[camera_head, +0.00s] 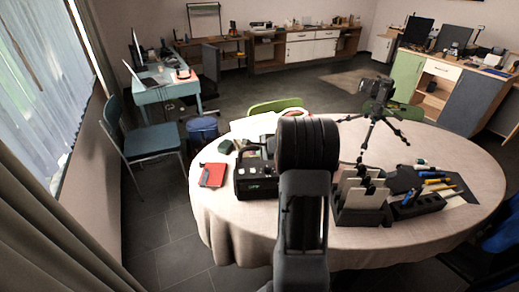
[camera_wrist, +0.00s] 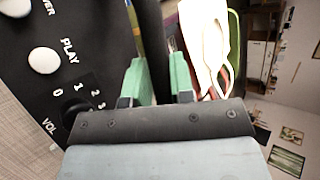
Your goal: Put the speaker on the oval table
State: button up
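The speaker (camera_head: 256,183) is a black box at the near left part of the oval table (camera_head: 222,220), close to its edge. In the wrist view its black panel (camera_wrist: 95,60) shows PLAY and VOL lettering and white knobs. My gripper (camera_wrist: 158,75) has two pale green finger pads. A black bar, apparently the speaker's handle (camera_wrist: 150,30), runs between them and fills the gap. In the head view my arm covers the gripper and the speaker's right side. I cannot tell whether the speaker's base touches the cloth.
A red notebook (camera_head: 213,175) lies left of the speaker and white papers (camera_head: 255,126) behind it. A black holder with cards (camera_head: 362,196) and a pen tray (camera_head: 420,204) stand at right. A camera tripod (camera_head: 376,105) stands at the back. Bare cloth shows at the far right (camera_head: 470,165).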

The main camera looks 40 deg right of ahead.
jog(key=o, duration=0.4)
jog(key=shift+r, duration=0.1)
jog(key=shift+s, duration=0.1)
jog(key=v, duration=1.1)
jog(key=s+a+r+n+g+y, duration=0.1)
jog(key=s+a+n+y, duration=0.1)
jog(key=a+n, duration=0.45)
jog(key=s+a+r+n+g+y, duration=0.1)
jog(key=a+n+g, duration=0.15)
jog(key=a, duration=0.75)
jog(key=s+a+n+g+h, duration=0.1)
jog(key=s+a+n, duration=0.2)
jog(key=s+n, duration=0.1)
jog(key=s+a+n+g, duration=0.1)
jog(key=s+a+n, duration=0.3)
jog(key=s, duration=0.1)
jog(key=s+a+f+n+g+h, duration=0.1)
jog(key=s+a+n, duration=0.2)
jog(key=s+n, duration=0.1)
jog(key=shift+s+a+f+n+h, duration=0.15)
jog(key=shift+a+n+h, duration=0.2)
jog(key=shift+n, duration=0.25)
